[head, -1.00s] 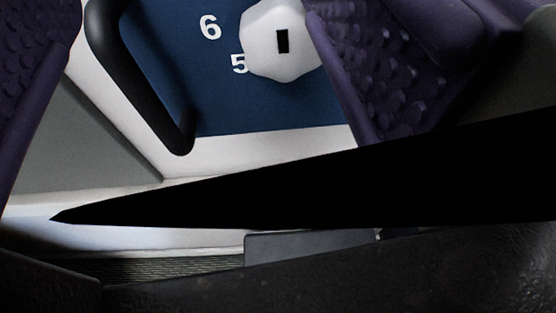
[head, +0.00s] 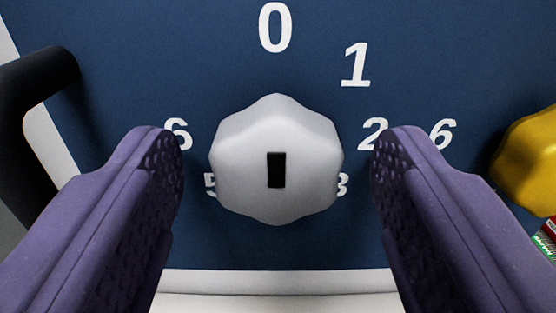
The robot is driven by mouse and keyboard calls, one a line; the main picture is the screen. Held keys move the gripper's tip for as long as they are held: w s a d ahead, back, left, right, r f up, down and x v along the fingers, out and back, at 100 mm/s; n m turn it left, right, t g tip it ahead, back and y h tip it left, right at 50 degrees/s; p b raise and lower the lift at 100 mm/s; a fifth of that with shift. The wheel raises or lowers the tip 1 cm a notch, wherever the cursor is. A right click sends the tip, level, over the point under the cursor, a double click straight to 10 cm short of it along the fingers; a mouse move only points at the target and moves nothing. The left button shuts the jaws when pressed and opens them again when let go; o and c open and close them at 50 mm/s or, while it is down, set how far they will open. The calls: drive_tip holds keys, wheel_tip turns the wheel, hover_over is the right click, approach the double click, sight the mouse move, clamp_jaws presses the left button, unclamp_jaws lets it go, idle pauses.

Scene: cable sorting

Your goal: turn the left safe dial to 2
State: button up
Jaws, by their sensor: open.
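The left safe dial is a white, lobed knob (head: 245,165) in the middle of the head view, on a dark blue panel (head: 180,60). A black rectangular mark sits upright on the knob's face. White numbers ring it: 0 (head: 275,27) above, 1 (head: 355,65) at upper right, 2 (head: 373,134) at right, 6 at left. The 3 and 5 are partly hidden behind the knob. My gripper (head: 277,160) is open, with one purple finger on each side of the knob and a visible gap to it on both sides.
A yellow knob (head: 528,160) shows at the right edge, with another 6 (head: 442,134) to its left. A black handle (head: 35,85) stands at the left. A small red and green item (head: 546,245) is at the lower right edge. A white border runs below the panel.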

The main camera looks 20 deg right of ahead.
drive_tip(key=c, duration=1)
drive_tip(key=shift+c, duration=0.2)
drive_tip(key=shift+f+m+b, duration=0.1)
drive_tip(key=shift+m+b, duration=0.3)
drive_tip(key=shift+b, duration=0.15)
drive_tip(key=m+b, duration=0.2)
drive_tip(key=b, duration=0.2)
drive_tip(key=shift+f+m, duration=0.15)
drive_tip(key=shift+m, duration=0.25)
drive_tip(key=m+b, duration=0.5)
drive_tip(key=b, duration=0.1)
drive_tip(key=shift+d, duration=0.1)
drive_tip(key=m+b, duration=0.5)
drive_tip(key=shift+m, duration=0.4)
drive_tip(key=shift+d+m+b, duration=0.1)
drive_tip(key=shift+m+b, duration=0.65)
drive_tip(key=shift+m, duration=0.85)
